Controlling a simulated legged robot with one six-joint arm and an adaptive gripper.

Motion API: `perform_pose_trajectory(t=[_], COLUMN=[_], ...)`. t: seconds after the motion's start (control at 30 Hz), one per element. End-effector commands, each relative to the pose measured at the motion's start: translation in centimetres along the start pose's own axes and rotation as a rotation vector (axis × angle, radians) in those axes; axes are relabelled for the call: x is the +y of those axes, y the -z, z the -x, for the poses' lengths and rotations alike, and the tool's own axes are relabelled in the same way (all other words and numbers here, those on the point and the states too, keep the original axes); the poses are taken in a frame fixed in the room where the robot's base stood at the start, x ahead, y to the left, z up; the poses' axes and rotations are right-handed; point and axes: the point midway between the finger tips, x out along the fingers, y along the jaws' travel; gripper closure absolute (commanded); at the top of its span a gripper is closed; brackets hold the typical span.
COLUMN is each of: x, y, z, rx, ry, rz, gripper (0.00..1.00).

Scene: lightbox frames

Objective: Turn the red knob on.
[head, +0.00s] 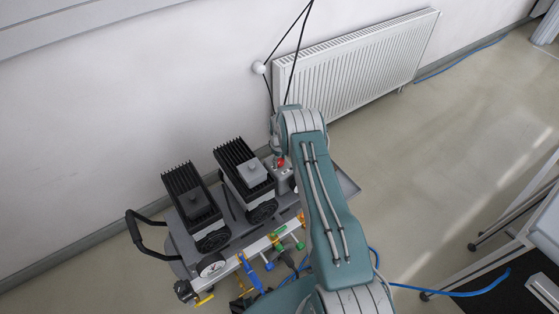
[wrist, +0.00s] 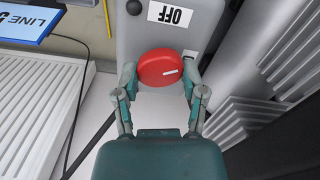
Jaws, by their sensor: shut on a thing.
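The red knob (wrist: 160,66) is round and sits on a grey panel (wrist: 134,32) in the wrist view. A short white mark on its face lies near level, on the right half. A white label reading OFF (wrist: 170,14) shows upside down above the knob. My gripper (wrist: 160,80) has one finger on each side of the knob and is shut on it. In the head view, a bit of the red knob (head: 281,162) shows beside my arm, which hides most of the gripper.
The panel stands on a grey cart (head: 238,231) with two black-finned units (head: 192,194) to its left. Coloured valves and pipes (head: 265,262) run along the near side. A white radiator (head: 355,62) is on the wall behind. Open floor lies to the right.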

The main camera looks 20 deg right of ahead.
Motion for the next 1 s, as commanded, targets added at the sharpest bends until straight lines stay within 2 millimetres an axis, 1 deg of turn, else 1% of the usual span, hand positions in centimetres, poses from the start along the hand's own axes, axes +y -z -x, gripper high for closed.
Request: perform_pose_trajectory(t=[0.27,0.8,1.0], x=[0.01,0.00,-0.01], y=[-0.05,-0.08,-0.10], z=[-0.18,-0.34,-0.37], rx=[0.000,-0.001,-0.002], ry=[0.000,0.002,0.002], rz=[-0.044,-0.385,-0.477], gripper=[0.93,0.93,0.93])
